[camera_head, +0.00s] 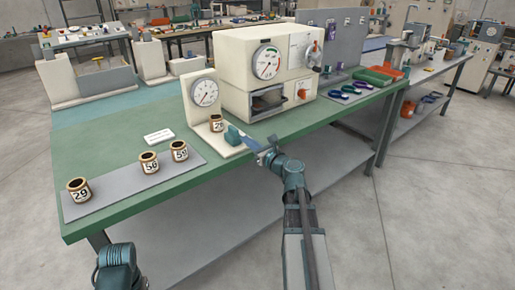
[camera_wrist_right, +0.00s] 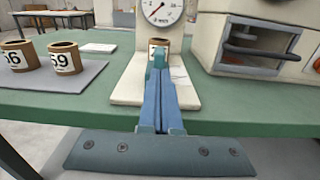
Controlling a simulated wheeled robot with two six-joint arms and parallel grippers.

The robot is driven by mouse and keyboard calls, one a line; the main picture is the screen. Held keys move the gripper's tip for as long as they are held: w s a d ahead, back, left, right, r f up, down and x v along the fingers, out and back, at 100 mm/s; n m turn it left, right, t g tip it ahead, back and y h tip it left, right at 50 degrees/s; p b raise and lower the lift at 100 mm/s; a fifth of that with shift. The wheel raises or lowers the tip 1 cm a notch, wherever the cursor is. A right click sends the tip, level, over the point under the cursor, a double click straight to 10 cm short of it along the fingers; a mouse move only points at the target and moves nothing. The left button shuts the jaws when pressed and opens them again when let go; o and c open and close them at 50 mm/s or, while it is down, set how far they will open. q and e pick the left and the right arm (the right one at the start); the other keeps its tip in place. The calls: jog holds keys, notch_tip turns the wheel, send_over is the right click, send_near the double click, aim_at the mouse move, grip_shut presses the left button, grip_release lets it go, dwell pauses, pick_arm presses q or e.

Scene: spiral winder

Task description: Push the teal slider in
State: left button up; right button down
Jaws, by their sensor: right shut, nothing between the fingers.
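The teal slider (camera_head: 232,134) sits on the base of the cream gauge stand (camera_head: 203,117), in front of a small tan cup (camera_head: 216,123) marked with a number. My right gripper (camera_head: 250,143) is shut and empty, its blue fingers pointing at the slider from the table's front edge. In the right wrist view the fingers (camera_wrist_right: 158,85) reach up to the slider (camera_wrist_right: 159,58) and cover most of it. I cannot tell whether they touch it. The cup (camera_wrist_right: 155,44) shows just behind. My left gripper is not in view; only part of my left arm shows at the lower left.
Several numbered cups (camera_head: 149,163) stand on a grey mat (camera_head: 122,190) to the left. A white card (camera_head: 159,136) lies behind them. A large cream machine (camera_head: 267,70) with a dial stands right of the gauge stand. The green table (camera_head: 110,140) has free room at left.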

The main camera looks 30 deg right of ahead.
aim_at(233, 129)
jog(key=shift+w+a, duration=0.15)
jog(key=shift+w, duration=1.5)
jog(key=w, duration=0.6)
jog(key=shift+w+a, duration=0.2)
jog(key=shift+w, duration=0.1)
jog(key=shift+r, duration=0.1)
jog(key=shift+s, duration=0.1)
